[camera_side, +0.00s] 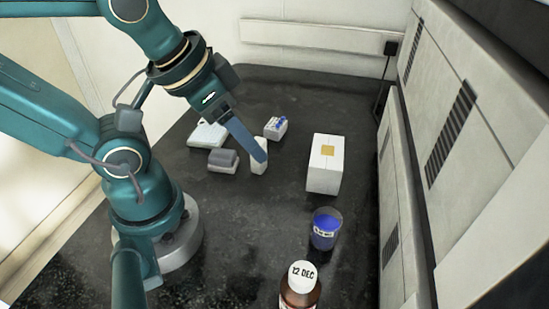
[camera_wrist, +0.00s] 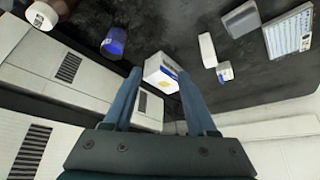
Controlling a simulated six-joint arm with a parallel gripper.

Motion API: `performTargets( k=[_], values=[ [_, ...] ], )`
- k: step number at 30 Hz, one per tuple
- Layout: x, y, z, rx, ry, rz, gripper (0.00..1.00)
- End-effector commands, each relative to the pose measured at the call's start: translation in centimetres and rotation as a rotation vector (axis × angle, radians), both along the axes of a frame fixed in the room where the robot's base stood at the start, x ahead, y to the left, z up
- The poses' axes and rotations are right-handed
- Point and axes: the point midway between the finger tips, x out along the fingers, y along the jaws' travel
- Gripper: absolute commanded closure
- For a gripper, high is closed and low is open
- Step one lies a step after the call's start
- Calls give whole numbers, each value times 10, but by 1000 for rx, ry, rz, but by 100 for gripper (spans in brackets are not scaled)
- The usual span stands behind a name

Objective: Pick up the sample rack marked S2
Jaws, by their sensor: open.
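My gripper (camera_side: 262,156) is open; in the wrist view (camera_wrist: 161,76) its two blue fingers are apart with nothing held between them. A small white rack with blue tops (camera_side: 275,127) stands on the dark bench behind the fingers, away from them. It also shows in the wrist view (camera_wrist: 225,71), to the right of the fingers. It looks like the sample rack, but I cannot read any S2 mark. In the side view the fingertips overlap a small white block (camera_side: 257,163); I cannot tell whether they touch it.
A pale tray (camera_side: 206,137) and a grey object (camera_side: 222,161) lie left of the block. A white box with a yellow label (camera_side: 323,173), a blue beaker (camera_side: 326,229) and a brown bottle (camera_side: 299,291) stand to the right and front. Cabinets (camera_side: 430,110) bound the right side.

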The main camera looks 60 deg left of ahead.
Motion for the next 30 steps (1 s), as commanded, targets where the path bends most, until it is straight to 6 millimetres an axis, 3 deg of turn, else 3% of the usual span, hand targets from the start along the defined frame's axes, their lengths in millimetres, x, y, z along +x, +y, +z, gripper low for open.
performTargets(
  k=[1, 2, 3, 11, 14, 17, 23, 26, 30],
  values=[
    [0, 0, 0, 0, 0, 0, 19],
    [0, 0, 0, 0, 0, 0, 8],
    [0, 0, 0, 0, 0, 0, 6],
    [0, 0, 0, 1, -1, -2, 6],
    [9, -1, 6, -2, -49, -9, 6],
    [33, -9, 24, -44, -181, -9, 6],
    [107, -19, 70, -198, -464, 84, 6],
    [144, -7, 80, -244, -563, 191, 6],
    [186, 26, 72, -234, -655, 383, 6]
  ],
)
